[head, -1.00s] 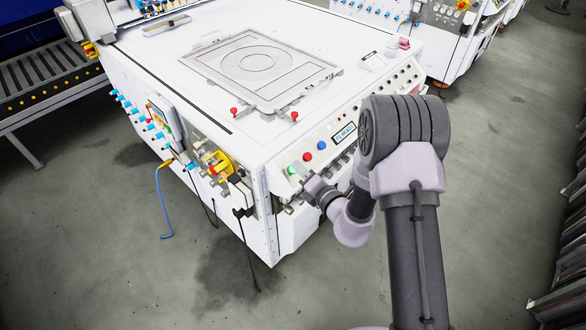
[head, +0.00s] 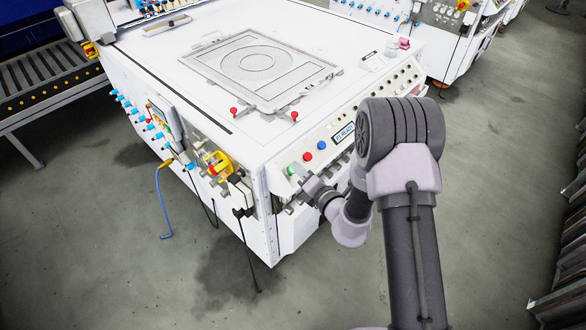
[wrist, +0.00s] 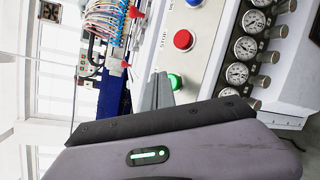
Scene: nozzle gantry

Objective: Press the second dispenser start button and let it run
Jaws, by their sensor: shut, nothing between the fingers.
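The white machine (head: 250,140) has a sloped front panel with a green button (head: 291,170), a red button (head: 308,157) and a blue button (head: 322,145) in a row, left of a small lit display (head: 344,132). In the wrist view the green button (wrist: 176,81) is partly hidden behind my gripper fingers (wrist: 160,82), and the red button (wrist: 183,40), beside the label STOP, is clear. My gripper (head: 297,174) is shut and empty, its tips close to the green button. I cannot tell if they touch it.
Pressure gauges (wrist: 244,48) line the panel beside the buttons. Red-knobbed clamps (head: 234,112) and a framed plate (head: 262,66) lie on the machine top. A yellow-and-red switch (head: 217,165) and hoses are on its left side. The floor in front is open.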

